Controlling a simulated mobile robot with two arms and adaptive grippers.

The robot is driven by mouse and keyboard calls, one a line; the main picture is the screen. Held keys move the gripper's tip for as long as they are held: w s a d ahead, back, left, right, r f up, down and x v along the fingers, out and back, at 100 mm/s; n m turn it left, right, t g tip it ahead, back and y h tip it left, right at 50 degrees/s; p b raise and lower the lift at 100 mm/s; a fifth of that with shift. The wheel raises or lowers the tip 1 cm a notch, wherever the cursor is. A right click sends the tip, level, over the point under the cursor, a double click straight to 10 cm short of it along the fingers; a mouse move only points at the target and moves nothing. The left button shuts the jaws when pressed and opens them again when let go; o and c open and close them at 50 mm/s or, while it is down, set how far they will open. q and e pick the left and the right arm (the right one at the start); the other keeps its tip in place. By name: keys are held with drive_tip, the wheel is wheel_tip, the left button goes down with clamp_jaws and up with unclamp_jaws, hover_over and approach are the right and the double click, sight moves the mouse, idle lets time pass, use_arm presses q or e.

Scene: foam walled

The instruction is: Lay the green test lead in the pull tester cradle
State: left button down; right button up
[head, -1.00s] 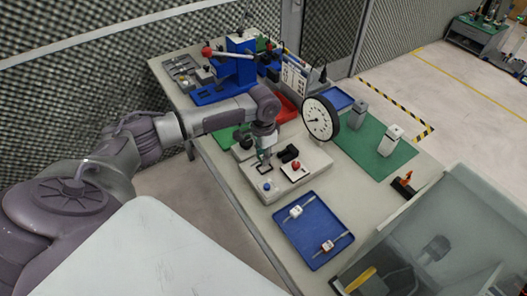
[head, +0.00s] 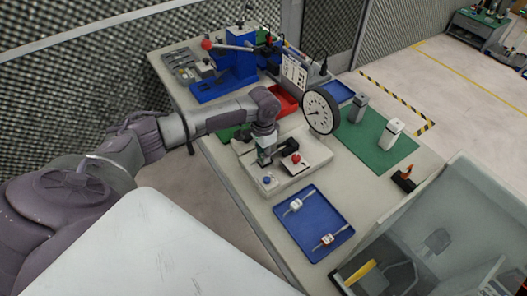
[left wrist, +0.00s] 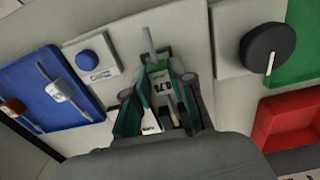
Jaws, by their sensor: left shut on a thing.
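My left gripper (head: 264,158) is over the pull tester's pale base (head: 312,160) in the head view, pointing down. In the left wrist view its fingers (left wrist: 158,92) are shut on the green test lead (left wrist: 160,84). A pale label with dark marks shows between the fingers, and a grey rod end sticks out beyond them. The cradle is mostly hidden under the gripper, so I cannot tell whether the lead touches it. My right gripper is not in view.
A red bin (head: 283,100) is behind the tester. A green mat (head: 378,144) carries two grey blocks. A clear-sided box stands at the right.

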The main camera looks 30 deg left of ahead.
use_arm(q)
drive_tip(key=shift+f, duration=0.5)
idle(0.4)
drive_tip(key=c, duration=0.9)
unclamp_jaws()
wheel_tip(320, 180, up, 12)
drive_tip(key=shift+d+f, duration=0.1)
